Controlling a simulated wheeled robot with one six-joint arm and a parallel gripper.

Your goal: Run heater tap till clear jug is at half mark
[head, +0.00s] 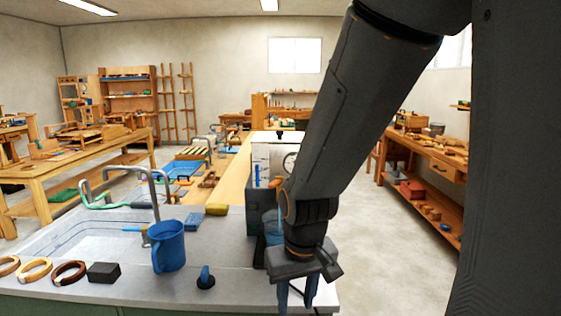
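The heater appears to be the white box (268,154) on a dark base at the back right of the counter, with a blue strip on its front. A small red part (275,183), possibly its tap, shows low on its front beside my arm. A bluish see-through vessel (270,230), probably the clear jug, stands below it, mostly hidden by my arm; its level and mark cannot be read. My gripper (297,295) points down at the counter's front right edge, in front of that vessel. Its two fingers are apart with nothing seen between them.
A blue-handled knob (205,278), a black block (103,272) and several rings lie along the front. A blue sponge (193,221) and a yellow sponge (216,209) lie behind.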

